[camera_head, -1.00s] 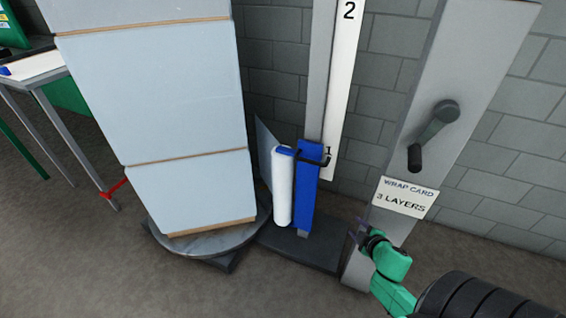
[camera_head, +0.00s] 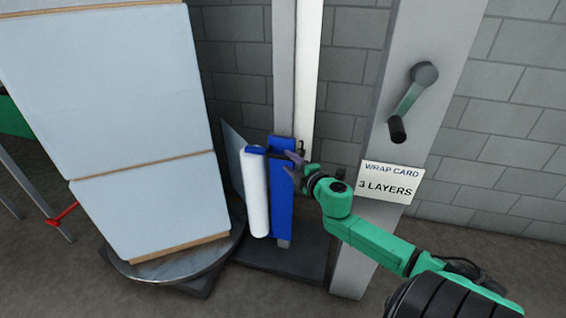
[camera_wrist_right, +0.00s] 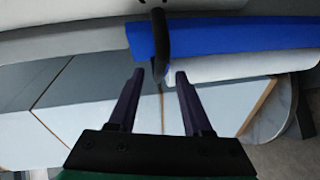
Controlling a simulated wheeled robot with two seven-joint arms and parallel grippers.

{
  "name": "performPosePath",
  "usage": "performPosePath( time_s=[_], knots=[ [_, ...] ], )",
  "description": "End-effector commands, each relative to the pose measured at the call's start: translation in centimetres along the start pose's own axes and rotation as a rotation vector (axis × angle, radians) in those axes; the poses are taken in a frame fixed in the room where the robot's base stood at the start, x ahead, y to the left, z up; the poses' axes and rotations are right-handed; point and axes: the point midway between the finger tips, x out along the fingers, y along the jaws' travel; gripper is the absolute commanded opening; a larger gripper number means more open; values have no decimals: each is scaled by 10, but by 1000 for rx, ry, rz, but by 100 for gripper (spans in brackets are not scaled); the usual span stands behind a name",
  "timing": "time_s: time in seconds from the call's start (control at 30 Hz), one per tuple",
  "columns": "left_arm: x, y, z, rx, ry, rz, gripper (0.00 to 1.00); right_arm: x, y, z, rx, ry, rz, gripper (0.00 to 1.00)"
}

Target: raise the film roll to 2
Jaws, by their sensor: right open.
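The white film roll (camera_head: 256,193) stands upright on a blue carriage (camera_head: 282,190) low on the grey mast. A dark handle (camera_wrist_right: 161,34) sticks out from the blue carriage in the right wrist view. My right gripper (camera_head: 292,164) is open, its fingertips near the handle at the upper part of the carriage. In the right wrist view its two fingers (camera_wrist_right: 157,82) are spread, with the handle's end close ahead of the gap. I cannot tell whether they touch it. The numbers on the white scale (camera_head: 308,70) are not readable now. My left gripper is not in view.
A tall stack of pale boxes (camera_head: 110,90) stands on a round turntable (camera_head: 180,262) at the left. A grey post at the right carries a crank (camera_head: 408,105) and a card (camera_head: 388,183) reading "WRAP CARD 3 LAYERS". A block wall is behind.

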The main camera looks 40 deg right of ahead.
Motion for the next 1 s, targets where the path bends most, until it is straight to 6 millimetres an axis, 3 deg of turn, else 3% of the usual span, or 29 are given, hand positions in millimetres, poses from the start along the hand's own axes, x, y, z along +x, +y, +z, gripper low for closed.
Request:
performPosePath(
  time_s=[0.07, 0.23, 0.57, 0.7, 1.0],
  knots=[
    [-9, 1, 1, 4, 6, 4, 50, 17, 0, 1, -3, -2, 4, 50],
    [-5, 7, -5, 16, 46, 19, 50, 38, -1, 1, 1, -3, 1, 50],
    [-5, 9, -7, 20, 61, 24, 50, 44, 0, 1, 0, -3, -1, 50],
    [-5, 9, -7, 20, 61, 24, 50, 44, 0, 1, 1, -2, -1, 0],
    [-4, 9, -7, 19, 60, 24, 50, 44, 0, 1, 1, -2, -2, 0]
  ],
)
